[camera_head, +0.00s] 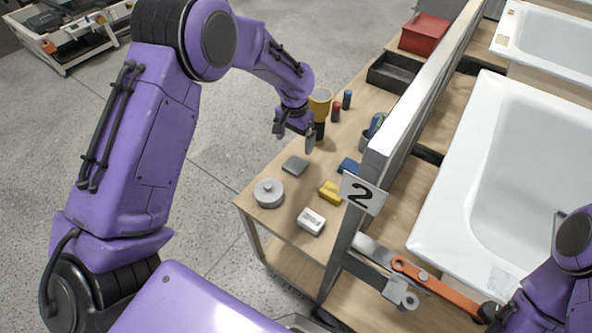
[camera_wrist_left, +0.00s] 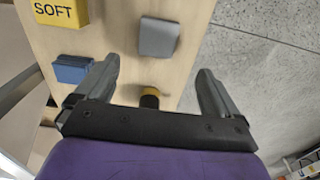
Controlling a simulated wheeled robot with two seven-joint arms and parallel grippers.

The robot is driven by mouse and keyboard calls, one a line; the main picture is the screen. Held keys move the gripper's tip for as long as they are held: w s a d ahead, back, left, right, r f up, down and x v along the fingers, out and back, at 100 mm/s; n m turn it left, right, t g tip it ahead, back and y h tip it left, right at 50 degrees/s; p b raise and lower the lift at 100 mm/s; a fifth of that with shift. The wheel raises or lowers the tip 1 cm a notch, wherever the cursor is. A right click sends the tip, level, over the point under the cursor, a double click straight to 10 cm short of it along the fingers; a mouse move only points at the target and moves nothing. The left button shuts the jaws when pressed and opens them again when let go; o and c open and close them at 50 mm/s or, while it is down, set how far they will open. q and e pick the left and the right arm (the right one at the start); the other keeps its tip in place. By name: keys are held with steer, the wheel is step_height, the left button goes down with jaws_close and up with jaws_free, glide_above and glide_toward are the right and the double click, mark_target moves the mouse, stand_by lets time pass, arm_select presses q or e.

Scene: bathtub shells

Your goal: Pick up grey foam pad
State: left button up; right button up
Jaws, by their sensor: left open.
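The grey foam pad (camera_head: 294,165) is a small flat grey block lying on the wooden bench top. In the left wrist view the pad (camera_wrist_left: 159,37) lies ahead of the fingers, roughly between their lines. My left gripper (camera_head: 295,138) is open and empty, above the bench and just beyond the pad in the head view. Its two fingers also show in the left wrist view (camera_wrist_left: 158,75), apart, with nothing between their tips. The pad is in clear view and untouched. My right arm (camera_head: 565,285) shows at the lower right; its fingers cannot be made out.
Near the pad are a round grey tin (camera_head: 269,193), a white block (camera_head: 311,221), a yellow block (camera_head: 331,192) and a blue block (camera_head: 348,166). A yellow-topped tool (camera_head: 320,103) stands behind the gripper. A metal rail (camera_head: 415,95) bounds the bench on the right.

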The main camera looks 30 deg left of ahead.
mark_target(295, 164)
arm_select(q)
steer(key=f, duration=0.3)
steer(key=f+p, duration=0.1)
steer(key=f, duration=0.5)
steer(key=shift+s+d+f+p, duration=0.15)
steer(key=shift+s+f+p, duration=0.1)
steer(key=shift+f+p, duration=0.05)
steer(key=c, duration=1.1)
